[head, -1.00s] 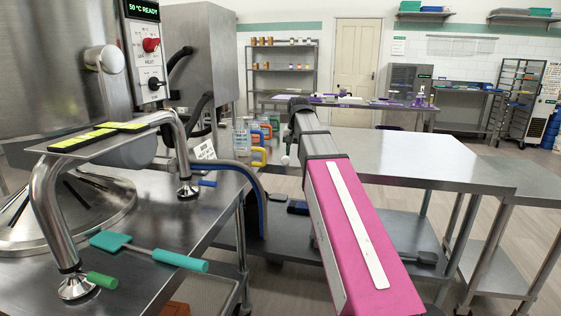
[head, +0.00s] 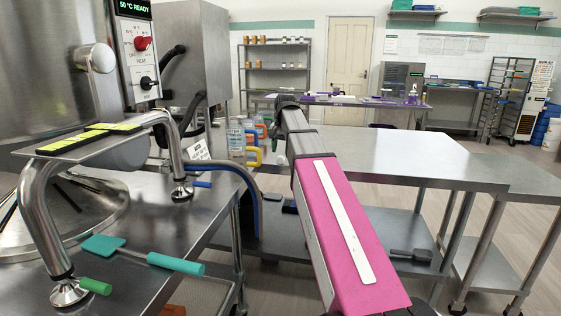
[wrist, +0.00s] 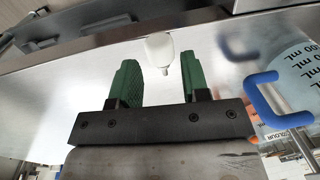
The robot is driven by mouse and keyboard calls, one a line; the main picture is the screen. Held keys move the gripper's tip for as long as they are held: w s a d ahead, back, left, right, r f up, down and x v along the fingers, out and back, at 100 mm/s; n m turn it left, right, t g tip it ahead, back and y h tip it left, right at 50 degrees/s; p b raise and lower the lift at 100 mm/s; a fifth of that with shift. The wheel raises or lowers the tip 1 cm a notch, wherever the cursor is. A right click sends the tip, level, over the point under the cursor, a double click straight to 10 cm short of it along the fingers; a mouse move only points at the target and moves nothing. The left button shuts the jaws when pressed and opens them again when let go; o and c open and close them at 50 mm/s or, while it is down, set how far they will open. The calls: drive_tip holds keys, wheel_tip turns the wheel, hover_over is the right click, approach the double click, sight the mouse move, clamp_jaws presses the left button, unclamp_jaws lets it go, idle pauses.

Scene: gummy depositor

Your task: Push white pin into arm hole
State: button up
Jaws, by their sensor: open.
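In the wrist view, the white pin (wrist: 159,46) is a rounded white piece with a small tip pointing towards my gripper. My gripper (wrist: 158,68) has two green fingers, open and apart, with nothing held between them. The pin shows just past the fingertips, roughly centred in the gap; I cannot tell whether it touches either finger or how deep it sits. The arm hole cannot be made out in either view.
A clear measuring jug with a blue handle (wrist: 275,100) stands close on the right in the wrist view. In the head view, a steel bench (head: 175,235) carries a teal spatula (head: 145,257) and the depositor. An empty steel table (head: 400,160) is right of my arm.

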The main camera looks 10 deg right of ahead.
sight(280, 156)
drive_tip(key=shift+w+f, duration=0.15)
drive_tip(key=shift+f, duration=1.05)
drive_tip(key=shift+w+f, duration=0.15)
drive_tip(key=shift+f, duration=1)
drive_tip(key=c, duration=0.6)
drive_tip(key=shift+o, duration=0.2)
drive_tip(key=shift+r, duration=0.15)
drive_tip(key=shift+r, duration=0.5)
wheel_tip(280, 156, up, 2)
drive_tip(key=shift+r, duration=0.2)
drive_tip(key=s+a+r, duration=0.1)
drive_tip(key=s+r, duration=0.6)
drive_tip(key=s, duration=0.4)
drive_tip(key=shift+s+a+r, duration=0.2)
drive_tip(key=shift+s+a, duration=0.1)
